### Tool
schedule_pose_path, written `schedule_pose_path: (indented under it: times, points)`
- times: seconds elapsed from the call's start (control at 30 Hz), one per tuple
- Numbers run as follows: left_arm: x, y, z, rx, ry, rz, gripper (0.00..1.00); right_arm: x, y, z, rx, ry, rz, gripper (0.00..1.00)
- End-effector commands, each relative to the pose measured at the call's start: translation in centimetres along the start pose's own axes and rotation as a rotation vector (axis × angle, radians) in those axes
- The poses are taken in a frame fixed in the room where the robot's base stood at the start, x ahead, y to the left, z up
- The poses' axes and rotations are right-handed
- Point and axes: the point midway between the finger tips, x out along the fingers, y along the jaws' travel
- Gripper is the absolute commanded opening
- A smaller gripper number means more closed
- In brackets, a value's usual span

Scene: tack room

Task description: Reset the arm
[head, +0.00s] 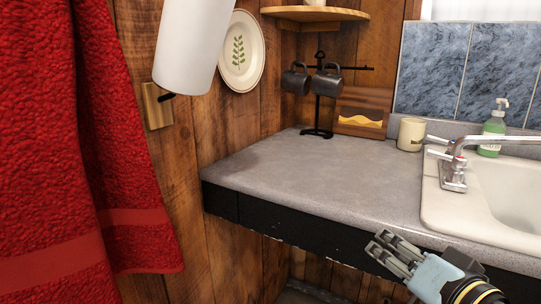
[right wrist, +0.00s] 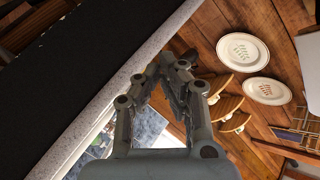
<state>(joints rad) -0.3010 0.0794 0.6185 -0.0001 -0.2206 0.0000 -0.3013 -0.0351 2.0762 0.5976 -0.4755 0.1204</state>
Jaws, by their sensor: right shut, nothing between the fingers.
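My right gripper (head: 391,253) is at the lower right of the head view, in front of the counter's front edge. It is shut and empty. In the right wrist view its two fingers (right wrist: 174,75) come together, with the counter's edge close beside them on the left. My left gripper is not in view.
The grey counter (head: 310,170) has a bare middle. A mug rack (head: 319,105), a beige mug (head: 411,134), a soap bottle (head: 493,128) and a faucet (head: 453,170) stand at the back and right, by a sink (head: 510,190). Red towels (head: 75,130) hang at left.

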Motion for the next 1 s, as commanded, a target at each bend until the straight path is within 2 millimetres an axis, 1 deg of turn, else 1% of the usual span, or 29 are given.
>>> schedule_pose_path:
  times: [0.03,0.1,0.17,0.2,0.23,0.4,0.53,0.67,0.7,0.8,0.87,1.0]
  points:
    - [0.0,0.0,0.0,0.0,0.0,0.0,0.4,-1.9,0.9,2.1,-0.104,-0.124,0.048,0.0]
    - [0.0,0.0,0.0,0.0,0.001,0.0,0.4,-4.4,2.5,4.4,-0.227,-0.278,0.121,0.0]
    - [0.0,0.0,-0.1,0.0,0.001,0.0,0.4,-6.5,3.8,5.8,-0.307,-0.387,0.182,0.0]
    - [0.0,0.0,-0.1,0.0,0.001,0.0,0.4,-8.0,4.7,6.5,-0.351,-0.451,0.221,0.0]
    - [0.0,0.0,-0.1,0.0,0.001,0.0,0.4,-8.9,5.3,6.9,-0.38,-0.493,0.249,0.0]
    - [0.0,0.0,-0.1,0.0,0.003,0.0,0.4,-14.5,8.1,8.1,-0.504,-0.695,0.397,0.0]
    - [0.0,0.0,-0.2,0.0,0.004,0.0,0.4,-18.5,9.8,8.1,-0.57,-0.821,0.504,0.0]
    - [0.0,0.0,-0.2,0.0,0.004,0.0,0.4,-22.5,11.0,7.8,-0.616,-0.93,0.608,0.0]
    - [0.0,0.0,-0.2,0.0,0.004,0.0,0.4,-22.6,11.7,8.1,-0.619,-0.949,0.623,0.0]
    - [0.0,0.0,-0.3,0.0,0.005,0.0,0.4,-21.4,13.9,9.9,-0.61,-0.956,0.625,0.0]
    - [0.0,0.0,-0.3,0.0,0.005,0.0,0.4,-20.8,15.2,11.0,-0.606,-0.961,0.627,0.0]
    - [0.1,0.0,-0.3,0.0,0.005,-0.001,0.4,-19.7,18.4,13.8,-0.597,-0.976,0.633,0.0]
